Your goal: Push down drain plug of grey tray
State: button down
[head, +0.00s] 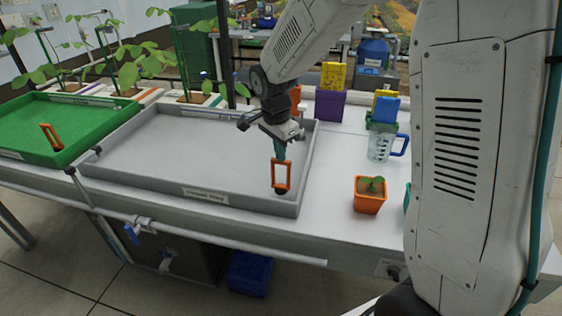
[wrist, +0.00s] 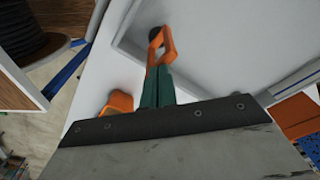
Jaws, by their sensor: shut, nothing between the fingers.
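The grey tray (head: 190,150) lies on the white bench, and its wall also shows in the wrist view (wrist: 125,38). Its drain plug has an upright orange loop handle (head: 281,177) over a dark base in the tray's front right corner. The loop also shows in the wrist view (wrist: 167,45), beside the dark round base (wrist: 155,33). My gripper (head: 280,158) points down with its teal fingers shut and empty, at the top of the loop. In the wrist view the fingers (wrist: 158,80) overlap the loop's near end. I cannot tell whether they touch or how deep the plug sits.
A green tray (head: 30,122) with its own orange loop (head: 50,137) is at left. An orange pot (head: 369,195) with a small plant stands right of the grey tray, near a measuring jug (head: 381,143). Purple and blue containers stand behind. A pipe (head: 220,240) runs along the front.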

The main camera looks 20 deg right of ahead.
jog(key=shift+f, duration=1.55)
jog(key=shift+s+f, duration=0.4)
jog(key=shift+f, duration=0.3)
jog(key=a+r, duration=0.4)
jog(key=r, duration=0.4)
jog(key=shift+s+r, duration=0.2)
jog(key=shift+r, duration=0.1)
